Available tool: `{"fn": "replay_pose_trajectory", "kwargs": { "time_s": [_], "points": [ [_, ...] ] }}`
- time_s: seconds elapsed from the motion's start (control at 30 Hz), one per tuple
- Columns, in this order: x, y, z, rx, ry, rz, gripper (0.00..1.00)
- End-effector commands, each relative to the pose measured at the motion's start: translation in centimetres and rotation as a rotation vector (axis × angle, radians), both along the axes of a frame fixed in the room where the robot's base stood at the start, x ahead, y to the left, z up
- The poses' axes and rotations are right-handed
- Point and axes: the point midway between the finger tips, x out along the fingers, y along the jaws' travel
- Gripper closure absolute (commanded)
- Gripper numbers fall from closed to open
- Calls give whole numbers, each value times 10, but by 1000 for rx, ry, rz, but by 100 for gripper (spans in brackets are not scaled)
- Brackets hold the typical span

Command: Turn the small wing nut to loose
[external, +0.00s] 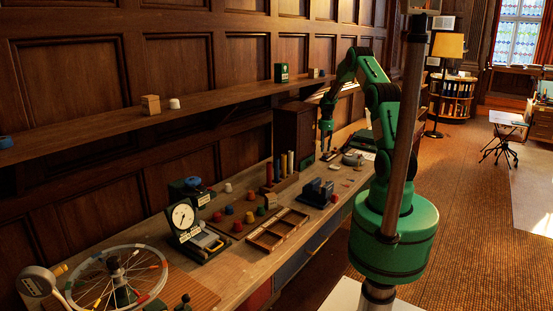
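I cannot make out a small wing nut for certain in the external view. A small dark green fixture with a knob (184,302) shows at the front left of the bench, cut off by the lower edge, and its details are too small to tell. My gripper (326,146) points down over the far part of the bench, near a dark wooden cabinet (293,130). It is well away from that fixture. Whether its fingers are apart or together is too small to tell, and I see nothing clearly held.
The wooden bench (240,270) carries a spoked wheel (117,278), a dial gauge (183,217), a compartment tray (277,229), several coloured knobs and a dark blue block (318,191). A shelf (100,124) runs above the bench along the panelled wall.

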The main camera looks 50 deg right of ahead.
Motion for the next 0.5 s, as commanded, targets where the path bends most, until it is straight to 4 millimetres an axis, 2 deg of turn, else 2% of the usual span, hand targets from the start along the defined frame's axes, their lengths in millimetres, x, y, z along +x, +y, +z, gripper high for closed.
{"fn": "replay_pose_trajectory", "kwargs": {
  "time_s": [0.3, 0.5],
  "points": [
    [1, -1, 54, -3, -3, 0, 73],
    [1, -1, 80, -3, -3, 0, 73]
  ]
}}
